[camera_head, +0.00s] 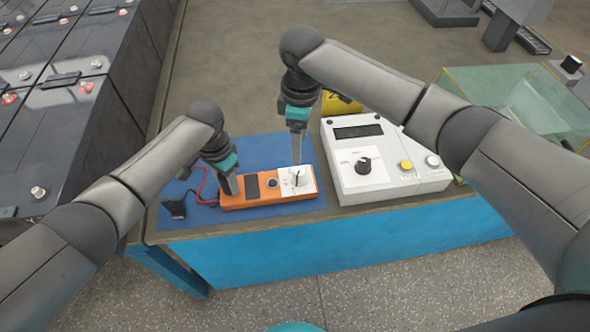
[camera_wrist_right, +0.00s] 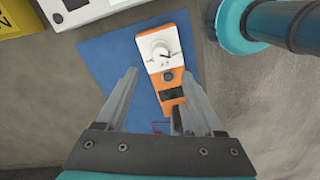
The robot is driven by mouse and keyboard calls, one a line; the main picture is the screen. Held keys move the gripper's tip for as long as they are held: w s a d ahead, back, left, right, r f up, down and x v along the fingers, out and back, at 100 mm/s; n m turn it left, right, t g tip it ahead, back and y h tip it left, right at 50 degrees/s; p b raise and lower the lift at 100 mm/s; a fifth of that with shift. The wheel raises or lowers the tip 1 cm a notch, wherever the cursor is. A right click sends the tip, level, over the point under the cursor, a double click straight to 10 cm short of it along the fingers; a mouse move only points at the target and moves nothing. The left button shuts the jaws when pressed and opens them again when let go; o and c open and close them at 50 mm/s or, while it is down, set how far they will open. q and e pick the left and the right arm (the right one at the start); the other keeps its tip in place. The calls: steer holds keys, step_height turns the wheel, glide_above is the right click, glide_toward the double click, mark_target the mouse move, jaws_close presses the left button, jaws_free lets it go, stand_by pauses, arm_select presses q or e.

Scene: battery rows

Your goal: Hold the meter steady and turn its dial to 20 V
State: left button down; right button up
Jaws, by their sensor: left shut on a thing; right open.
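The orange meter (camera_head: 253,202) lies on a blue mat (camera_head: 270,151) near the table's front edge. It has a dark display and a white panel with a round dial (camera_head: 296,180) at its right end. My left gripper (camera_head: 233,192) is shut on the meter's left end. My right gripper (camera_head: 298,160) is open and points down above the dial end, apart from it as far as I can tell. In the right wrist view the meter (camera_wrist_right: 172,97) and its white dial (camera_wrist_right: 160,48) show beyond the open fingers (camera_wrist_right: 163,95). The dial's markings are too small to read.
A white bench instrument (camera_head: 385,185) with a black knob and yellow button stands right of the mat. A red lead and black clip (camera_head: 174,208) lie at the left. Dark battery rows (camera_head: 50,110) stand at far left, a clear greenish box (camera_head: 520,100) at right.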

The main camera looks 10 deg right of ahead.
mark_target(300, 170)
step_height(300, 170, down, 11)
steer(key=n, duration=0.9)
steer(key=shift+d+f, duration=0.1)
steer(key=shift+f, duration=0.1)
stand_by(0.3)
jaws_close()
stand_by(0.4)
